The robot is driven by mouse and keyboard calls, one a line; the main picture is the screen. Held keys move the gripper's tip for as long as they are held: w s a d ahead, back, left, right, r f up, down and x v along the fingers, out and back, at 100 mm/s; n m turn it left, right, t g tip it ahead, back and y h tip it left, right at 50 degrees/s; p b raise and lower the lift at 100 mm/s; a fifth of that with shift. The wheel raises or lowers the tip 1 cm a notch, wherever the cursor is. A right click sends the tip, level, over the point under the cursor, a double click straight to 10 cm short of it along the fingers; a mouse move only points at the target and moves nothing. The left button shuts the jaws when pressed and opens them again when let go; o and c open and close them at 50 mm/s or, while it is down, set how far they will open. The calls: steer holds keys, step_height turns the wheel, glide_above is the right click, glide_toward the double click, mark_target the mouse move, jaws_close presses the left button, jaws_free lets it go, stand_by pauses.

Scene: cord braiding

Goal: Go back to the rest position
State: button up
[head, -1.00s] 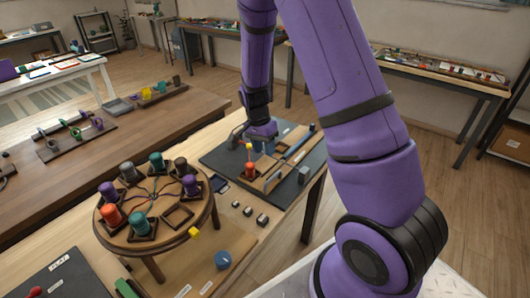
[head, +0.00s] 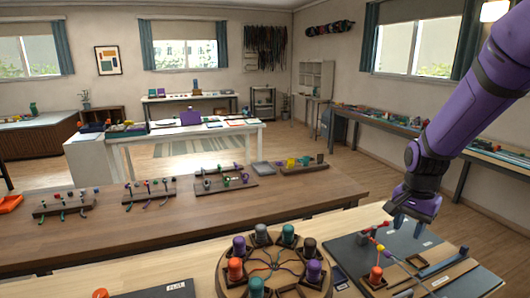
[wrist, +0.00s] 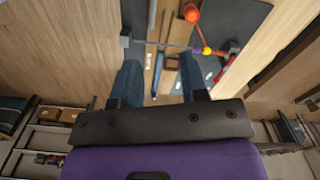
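My gripper (head: 408,222) hangs above the dark mat (head: 345,242) at the right of the near table. In the wrist view its two blue fingers (wrist: 160,85) stand wide apart with nothing between them. An orange bobbin (head: 375,277) stands on the mat below, with a red and yellow piece (head: 381,248) beside it. The bobbin also shows in the wrist view (wrist: 192,15). The round wooden braiding stand (head: 228,279) is left of the mat. It carries several coloured bobbins, with cords meeting at its centre; its lower part is cut off.
A long brown table (head: 120,238) with several small racks lies behind the near table. A blue bar (head: 444,264) lies on the mat at right. A side bench (head: 480,152) runs along the right wall. The air around my gripper looks clear.

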steer(key=s+a+r+n+t, duration=0.2)
steer(key=s+r+n, duration=0.3)
steer(key=s+r, duration=0.4)
steer(key=s+a+r+n+t, duration=0.2)
steer(key=s+r+n, duration=0.3)
steer(key=s+r, duration=0.5)
steer(key=s+t, duration=0.1)
steer(key=s, duration=0.2)
steer(key=shift+s+a, duration=0.15)
steer(key=shift+a, duration=0.2)
